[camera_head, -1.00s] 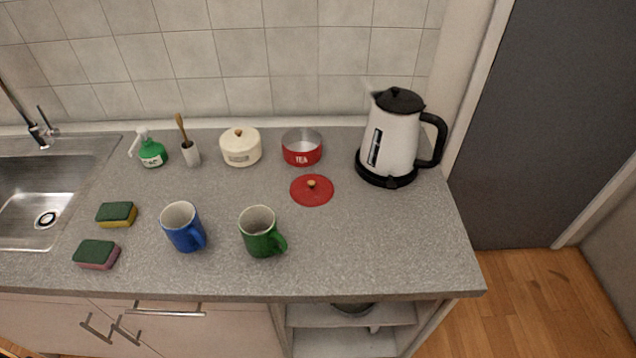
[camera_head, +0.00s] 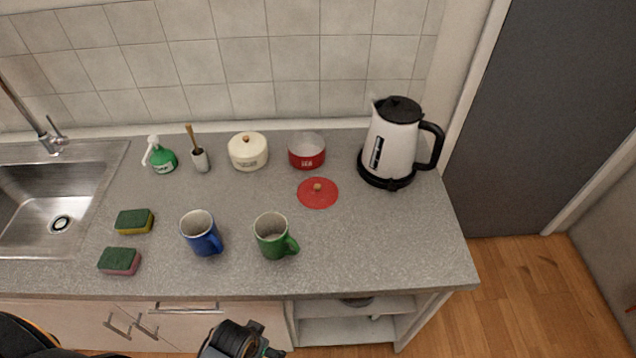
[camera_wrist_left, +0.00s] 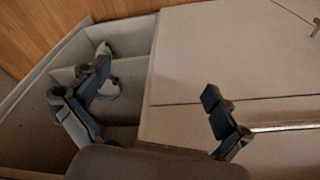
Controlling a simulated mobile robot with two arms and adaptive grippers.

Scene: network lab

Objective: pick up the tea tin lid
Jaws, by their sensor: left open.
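My left arm comes in at the bottom of the head view, and part of my left gripper (camera_head: 240,343) shows there, low in front of the counter and well away from the lid. In the left wrist view the two fingers of my left gripper (camera_wrist_left: 158,105) are wide apart with nothing between them. The lid is not in the wrist view. My right gripper is in neither view.
A green mug (camera_head: 272,238) and a blue mug (camera_head: 201,235) stand near the front edge, left of the lid. A kettle (camera_head: 391,145) stands right of the lid, and a cream pot (camera_head: 248,153) left of the tin. The counter (camera_head: 385,245) is clear in front of the lid.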

